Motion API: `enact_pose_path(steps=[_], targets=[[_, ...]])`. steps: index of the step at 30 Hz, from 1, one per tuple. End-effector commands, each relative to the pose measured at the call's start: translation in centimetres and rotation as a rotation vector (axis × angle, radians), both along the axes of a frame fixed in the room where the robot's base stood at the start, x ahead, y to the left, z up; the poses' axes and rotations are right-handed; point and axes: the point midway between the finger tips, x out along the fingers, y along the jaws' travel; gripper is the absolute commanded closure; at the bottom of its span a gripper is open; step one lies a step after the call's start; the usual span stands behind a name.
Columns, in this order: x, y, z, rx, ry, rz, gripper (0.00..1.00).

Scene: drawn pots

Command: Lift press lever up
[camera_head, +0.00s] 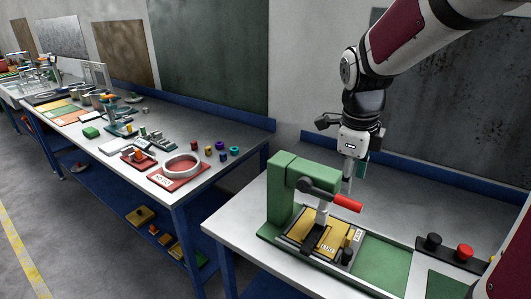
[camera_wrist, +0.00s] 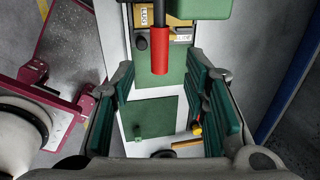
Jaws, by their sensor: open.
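The press (camera_head: 290,180) is a green block-shaped frame on the near table, with a dark pivot and a lever (camera_head: 347,203) with a red handle. The handle points right and slightly down in the head view. In the wrist view the red handle (camera_wrist: 160,50) lies in the picture between my fingertips, towards the top. My gripper (camera_head: 355,180) is open and empty, pointing down just above and behind the handle in the head view. Its teal finger pads flank the handle in the wrist view (camera_wrist: 160,72). No contact shows. A yellow plate (camera_head: 322,238) lies under the press.
A control box with a black and a red button (camera_head: 464,252) stands to the right on the table. A green plate (camera_head: 385,262) lies between. A second table (camera_head: 240,140) at the left bears a red tray, a white ring and several small parts. A blue ledge runs behind.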

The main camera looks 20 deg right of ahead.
Motion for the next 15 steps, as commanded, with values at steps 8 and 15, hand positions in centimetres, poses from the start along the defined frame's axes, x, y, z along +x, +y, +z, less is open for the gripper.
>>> enact_pose_path(steps=[8,15], targets=[[0.5,-0.8,-5.1,0.002,0.004,0.001,0.59],[0.8,-1.2,-7.2,-0.001,0.001,0.001,0.59]])
